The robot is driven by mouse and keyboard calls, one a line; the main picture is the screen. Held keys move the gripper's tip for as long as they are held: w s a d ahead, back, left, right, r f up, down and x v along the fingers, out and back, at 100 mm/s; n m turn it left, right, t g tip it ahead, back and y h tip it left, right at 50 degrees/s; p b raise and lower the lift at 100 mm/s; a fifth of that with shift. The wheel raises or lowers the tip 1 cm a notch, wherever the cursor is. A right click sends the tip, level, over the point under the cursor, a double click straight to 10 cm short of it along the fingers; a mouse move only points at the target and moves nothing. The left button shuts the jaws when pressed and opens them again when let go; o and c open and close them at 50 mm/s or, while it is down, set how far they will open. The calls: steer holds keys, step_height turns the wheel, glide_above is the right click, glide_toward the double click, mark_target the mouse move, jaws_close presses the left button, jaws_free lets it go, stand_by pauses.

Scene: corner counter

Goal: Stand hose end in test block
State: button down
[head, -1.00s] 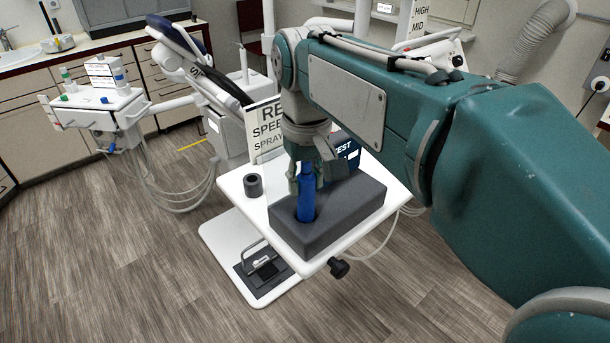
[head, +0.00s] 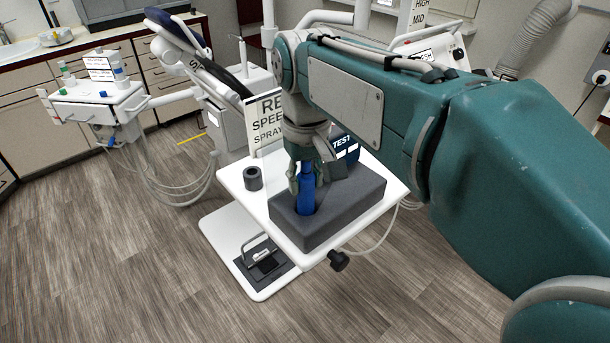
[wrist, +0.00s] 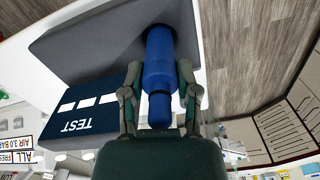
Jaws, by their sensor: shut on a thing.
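The blue hose end (head: 305,200) stands upright, its lower end in a hole in the dark grey test block (head: 345,210). In the wrist view the blue hose end (wrist: 160,55) runs into the grey block (wrist: 95,35); how deep it sits is hidden. My gripper (head: 305,180) is above the block with its fingers shut on the hose end. In the wrist view one finger of my gripper (wrist: 158,92) lies on each side of it. A navy TEST panel (head: 345,149) stands at the far side of the block, partly behind my gripper.
The block sits on a white cart top (head: 238,181). A small dark ring (head: 253,179) stands on its left part. A spray sign (head: 266,122) rises behind. A black knob (head: 339,260) sticks out at the front edge. A dental unit (head: 100,105) is at the left.

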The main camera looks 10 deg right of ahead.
steer(key=shift+f, duration=0.85)
steer(key=shift+c, duration=1.3)
jaws_free()
steer(key=shift+o, duration=1.3)
steer(key=shift+r, duration=4.55)
